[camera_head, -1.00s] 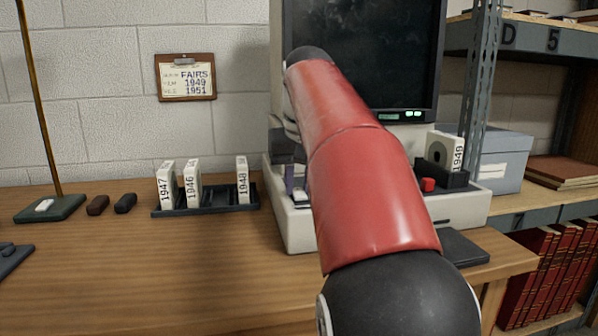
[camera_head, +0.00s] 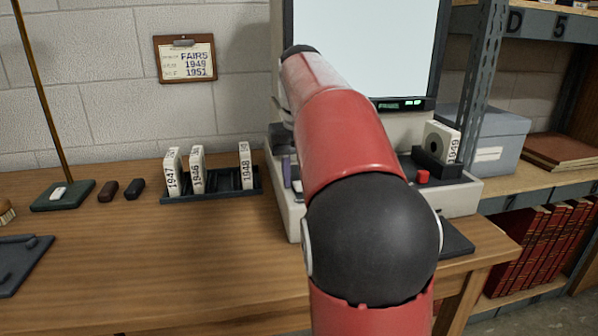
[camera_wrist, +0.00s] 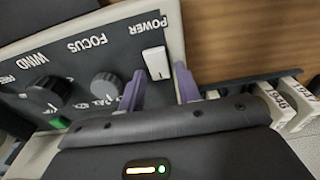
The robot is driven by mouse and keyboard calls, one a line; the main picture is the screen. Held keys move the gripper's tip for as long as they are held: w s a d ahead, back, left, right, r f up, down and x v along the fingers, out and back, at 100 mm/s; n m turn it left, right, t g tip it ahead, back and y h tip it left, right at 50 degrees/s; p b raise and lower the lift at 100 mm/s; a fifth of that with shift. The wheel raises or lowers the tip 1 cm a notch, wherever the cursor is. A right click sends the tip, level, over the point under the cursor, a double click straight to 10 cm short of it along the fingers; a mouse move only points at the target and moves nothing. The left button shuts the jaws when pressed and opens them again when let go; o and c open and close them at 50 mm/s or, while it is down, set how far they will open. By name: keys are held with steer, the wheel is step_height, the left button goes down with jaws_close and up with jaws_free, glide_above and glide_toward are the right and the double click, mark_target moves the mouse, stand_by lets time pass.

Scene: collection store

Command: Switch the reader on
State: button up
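The reader (camera_head: 293,217) stands on the wooden desk, and its big screen (camera_head: 365,45) is lit pale white. In the wrist view its dark control panel carries a white POWER rocker switch (camera_wrist: 156,63), a FOCUS knob (camera_wrist: 105,86) and a WIND knob (camera_wrist: 48,91). My gripper (camera_wrist: 160,85) is at the POWER end of the panel. Its two purple fingers are apart with nothing held between them, and the switch shows just beyond the gap. I cannot tell whether a finger touches it. In the head view my red arm hides most of the panel and gripper.
A dark rack (camera_head: 215,194) left of the reader holds several white boxes with year labels. A 1949 box (camera_head: 440,142) sits in a dark holder on the reader's right, near a red button (camera_head: 422,176). A clipboard (camera_head: 186,60) hangs on the wall.

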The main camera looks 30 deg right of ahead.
steer(key=shift+o, duration=0.8)
steer(key=shift+s+a+r, duration=0.1)
steer(key=shift+s+r, duration=0.1)
steer(key=shift+r, duration=1.75)
steer(key=shift+s+r, duration=0.2)
steer(key=shift+r, duration=1.75)
